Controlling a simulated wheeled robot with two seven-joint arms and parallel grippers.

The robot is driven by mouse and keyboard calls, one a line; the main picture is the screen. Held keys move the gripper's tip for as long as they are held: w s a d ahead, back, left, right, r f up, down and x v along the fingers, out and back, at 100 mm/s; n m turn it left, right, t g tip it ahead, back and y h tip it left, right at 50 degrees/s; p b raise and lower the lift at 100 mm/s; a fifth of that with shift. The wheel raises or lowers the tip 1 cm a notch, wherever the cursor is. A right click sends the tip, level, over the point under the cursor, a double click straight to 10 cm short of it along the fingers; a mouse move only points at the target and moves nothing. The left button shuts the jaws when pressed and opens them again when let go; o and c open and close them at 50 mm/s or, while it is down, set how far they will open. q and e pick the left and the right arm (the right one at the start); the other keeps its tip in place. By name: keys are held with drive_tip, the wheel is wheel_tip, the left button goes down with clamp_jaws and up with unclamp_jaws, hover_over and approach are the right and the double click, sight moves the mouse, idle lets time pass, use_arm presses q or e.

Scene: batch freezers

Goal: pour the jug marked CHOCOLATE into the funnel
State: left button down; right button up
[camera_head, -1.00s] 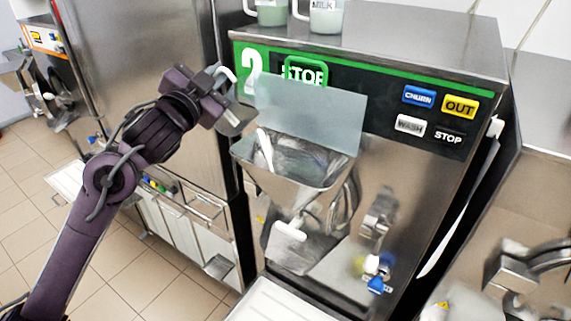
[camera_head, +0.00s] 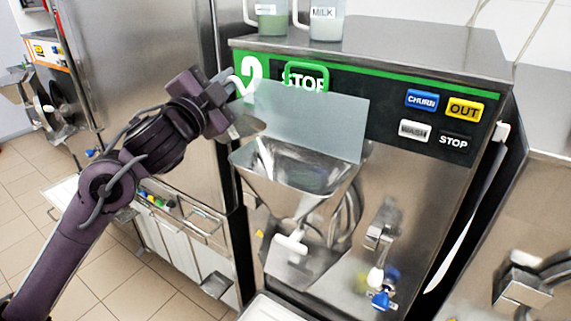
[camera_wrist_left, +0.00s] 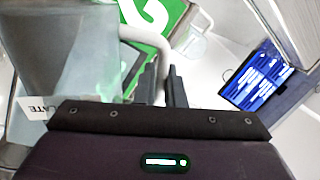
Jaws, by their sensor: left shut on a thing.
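My left gripper (camera_head: 236,100) is at the left front edge of the machine, left of and a little above the funnel. In the left wrist view the gripper (camera_wrist_left: 164,85) is shut at the pale handle (camera_wrist_left: 143,36) of a large translucent grey jug (camera_wrist_left: 75,50). Its partly cut-off label ends in "ATE". In the head view only the pale curved handle (camera_head: 237,84) stands out; I cannot make out the jug's body or its tilt. The steel funnel (camera_head: 290,195) is open at the top, with a translucent panel (camera_head: 315,120) standing behind it. My right gripper is not in view.
A jug marked MILK (camera_head: 327,22) and a greenish jug (camera_head: 271,20) stand on the machine's top (camera_head: 420,48). Buttons CHURN (camera_head: 421,99), OUT (camera_head: 465,108), WASH and STOP are on its front. A steel cabinet (camera_head: 140,60) stands behind my arm.

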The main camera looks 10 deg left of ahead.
sight(243, 88)
use_arm(q)
drive_tip(key=shift+s+d+f+m+h+b, duration=0.1)
drive_tip(key=shift+s+d+m+h+b, duration=0.15)
drive_tip(key=shift+d+m+b, duration=0.6)
drive_tip(key=shift+d+m, duration=0.1)
drive_tip(key=shift+m, duration=0.25)
drive_tip(key=shift+s+d+f+m+h, duration=0.1)
drive_tip(key=shift+s+d+m+h, duration=0.1)
drive_tip(key=shift+d, duration=0.25)
drive_tip(key=shift+s+d+m+h, duration=0.1)
drive_tip(key=shift+d+m, duration=0.1)
drive_tip(key=shift+d, duration=0.2)
drive_tip(key=shift+d+f+b, duration=0.1)
drive_tip(key=shift+d+b, duration=0.35)
drive_tip(key=shift+s+d+f+m+b, duration=0.15)
drive_tip(key=shift+d+m+b, duration=0.25)
drive_tip(key=shift+m, duration=0.4)
drive_tip(key=shift+s+d+r+m+h, duration=0.15)
drive_tip(key=shift+d+r+m+h, duration=0.05)
drive_tip(key=shift+d+m, duration=0.4)
drive_tip(key=shift+s+d+r+m+h, duration=0.1)
drive_tip(key=shift+d+r+m+h, duration=0.2)
drive_tip(key=shift+m, duration=0.35)
drive_tip(key=shift+s+d+r+m+h, duration=0.1)
drive_tip(key=shift+s+d+m+h, duration=0.05)
drive_tip(key=shift+d+m, duration=0.45)
